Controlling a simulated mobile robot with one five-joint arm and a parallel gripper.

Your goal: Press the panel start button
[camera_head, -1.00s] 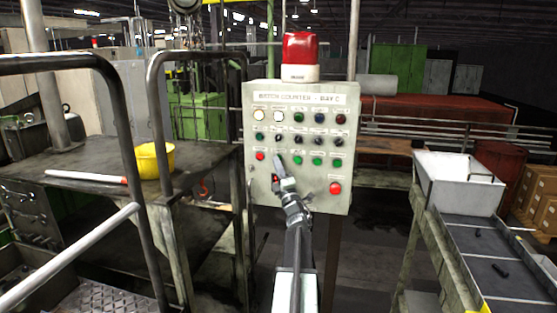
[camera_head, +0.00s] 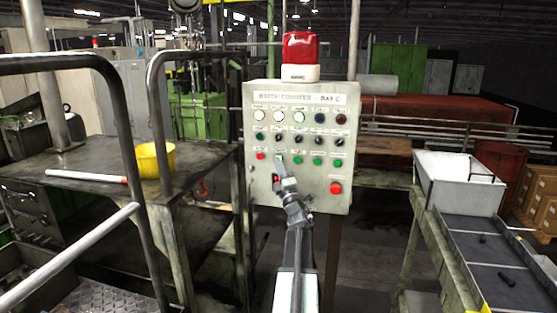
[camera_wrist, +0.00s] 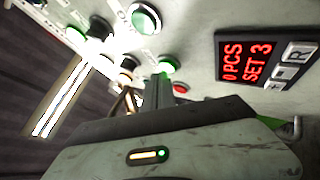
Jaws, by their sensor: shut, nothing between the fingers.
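The grey control panel (camera_head: 252,190) labelled "BATCH COUNTER - BAY C" stands ahead, with rows of lamps, knobs and buttons. Its third row has a red button (camera_head: 261,156) at left and green buttons (camera_head: 298,160) to the right; the small labels are unreadable. My gripper (camera_head: 280,160) is shut and empty, its tip in front of that row's second position, which it hides. In the wrist view, my fingertips (camera_wrist: 158,88) are just by a green button (camera_wrist: 167,65); contact cannot be told. A red display (camera_wrist: 245,63) reads "0 PCS SET 3".
A larger red button (camera_head: 336,188) sits low right on the panel, and a red beacon (camera_head: 300,48) on top. A railing (camera_head: 150,110) and a bench with a yellow bowl (camera_head: 157,158) are at left. A conveyor (camera_head: 490,255) is at right.

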